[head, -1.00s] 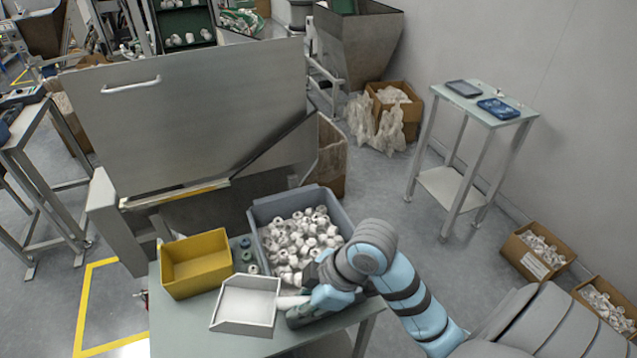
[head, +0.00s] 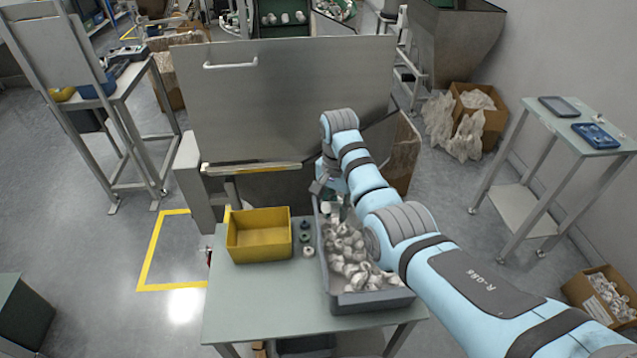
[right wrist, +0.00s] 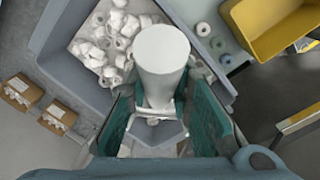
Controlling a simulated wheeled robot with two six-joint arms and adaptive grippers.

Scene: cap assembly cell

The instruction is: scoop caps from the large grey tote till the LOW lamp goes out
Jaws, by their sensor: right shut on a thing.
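The large grey tote (head: 375,301) stands on the table with a heap of white caps (head: 350,262) in it. The caps also show in the right wrist view (right wrist: 108,45). My right gripper (head: 328,196) is at the tote's far end, partly hidden by my own arm. In the right wrist view its green-padded fingers (right wrist: 160,112) are shut on the scoop by its thick white handle (right wrist: 160,55). The scoop's pan is mostly hidden, so I cannot tell whether it holds caps. I see no LOW lamp. My left gripper is out of view.
A yellow bin (head: 258,236) stands left of the tote, with a few small round parts (head: 306,238) between them. The table (head: 265,300) is bare in front of the bin. A big metal panel (head: 280,100) rises behind. Boxes (head: 600,297) lie on the floor at right.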

